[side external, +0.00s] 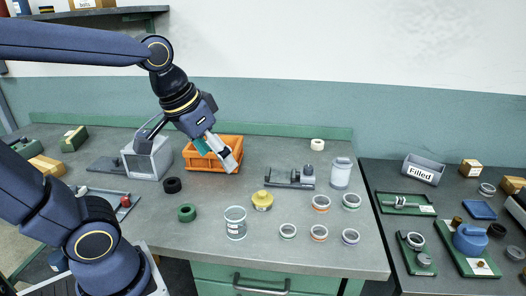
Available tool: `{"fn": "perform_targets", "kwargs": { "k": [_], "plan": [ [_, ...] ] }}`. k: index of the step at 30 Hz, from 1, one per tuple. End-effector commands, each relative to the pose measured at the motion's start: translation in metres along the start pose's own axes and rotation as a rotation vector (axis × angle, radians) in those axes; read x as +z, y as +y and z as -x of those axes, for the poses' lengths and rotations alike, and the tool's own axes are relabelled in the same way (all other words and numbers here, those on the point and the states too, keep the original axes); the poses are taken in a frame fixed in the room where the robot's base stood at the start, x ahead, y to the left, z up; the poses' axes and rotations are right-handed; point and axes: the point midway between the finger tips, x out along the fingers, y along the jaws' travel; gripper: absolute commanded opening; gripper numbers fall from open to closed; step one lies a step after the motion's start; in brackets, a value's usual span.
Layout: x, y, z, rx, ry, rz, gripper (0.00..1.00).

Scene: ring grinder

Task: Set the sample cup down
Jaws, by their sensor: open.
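A clear cup with a pale label (235,222) stands upright near the front edge of the grey bench; it may be the sample cup, but I cannot read its label. A taller pale lidded container (341,172) stands farther right. My gripper (231,162) points down and right in front of the orange crate (190,158), behind and apart from the clear cup. It is open, and I see nothing clearly held in it.
Several rings (319,233) lie at the bench's right. A yellow piece (262,200), a green ring (187,213) and a black ring (172,185) lie mid-bench. A grey fixture (290,178) stands behind. A grey box-shaped machine (147,157) is left of the crate. A bin marked Filled (423,170) stands right.

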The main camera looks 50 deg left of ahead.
Motion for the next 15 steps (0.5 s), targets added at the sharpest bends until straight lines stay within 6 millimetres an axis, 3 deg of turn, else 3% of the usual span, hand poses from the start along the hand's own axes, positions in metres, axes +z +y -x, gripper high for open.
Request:
{"fn": "perform_targets", "kwargs": {
  "k": [3,6,10,15],
  "plan": [
    [-0.022,-0.013,-0.032,-0.025,-0.131,0.072,0.83],
    [-0.032,-0.024,-0.062,-0.045,-0.231,0.121,0.83],
    [-0.032,-0.036,-0.093,-0.063,-0.330,0.160,0.83],
    [-0.022,-0.043,-0.116,-0.072,-0.395,0.179,0.83]
  ]
}}
